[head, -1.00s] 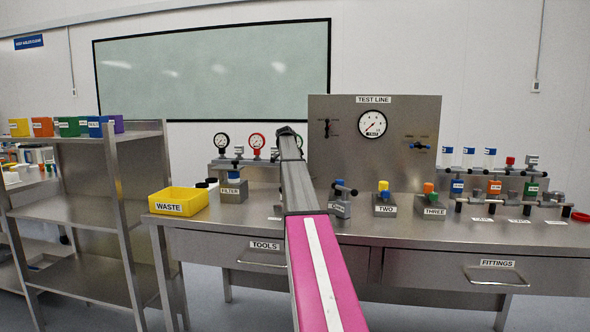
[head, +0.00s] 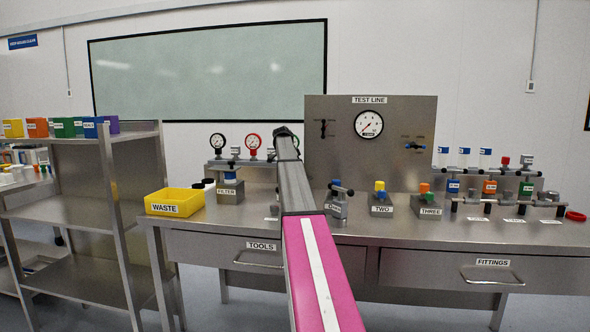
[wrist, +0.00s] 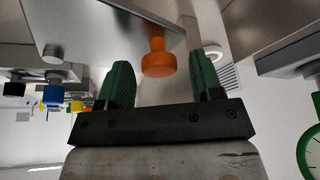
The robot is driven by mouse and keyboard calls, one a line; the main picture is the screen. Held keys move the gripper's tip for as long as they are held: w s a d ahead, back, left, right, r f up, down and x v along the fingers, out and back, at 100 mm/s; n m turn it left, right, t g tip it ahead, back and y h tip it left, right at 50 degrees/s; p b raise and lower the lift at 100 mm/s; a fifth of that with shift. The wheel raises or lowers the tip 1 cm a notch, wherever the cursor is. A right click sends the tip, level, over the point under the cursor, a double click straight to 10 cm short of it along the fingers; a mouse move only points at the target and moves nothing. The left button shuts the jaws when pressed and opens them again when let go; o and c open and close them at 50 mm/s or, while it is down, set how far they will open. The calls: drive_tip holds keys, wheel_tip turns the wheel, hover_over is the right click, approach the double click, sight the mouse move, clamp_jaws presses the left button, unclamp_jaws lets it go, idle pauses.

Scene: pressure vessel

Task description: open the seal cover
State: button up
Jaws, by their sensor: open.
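In the wrist view my gripper (wrist: 162,75) is open, with its two green fingers apart. An orange mushroom-shaped knob (wrist: 157,52) shows in the gap between them, under a grey metal plate (wrist: 105,25). I see no finger touching the knob, and its distance is hard to tell. In the head view my arm reaches over the bench beside the test line panel (head: 345,160), and the fingers cannot be made out there. I cannot tell which thing is the seal cover; no label for it can be read.
The steel bench (head: 400,225) carries a yellow waste bin (head: 174,201), a filter block (head: 230,191), gauges (head: 253,141) and blocks marked TWO (head: 380,200) and THREE (head: 428,205). Fittings stand at right. A steel shelf (head: 75,205) is at left.

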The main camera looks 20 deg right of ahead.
drive_tip(key=v, duration=1)
drive_tip(key=shift+r, duration=0.35)
drive_tip(key=shift+a, duration=0.1)
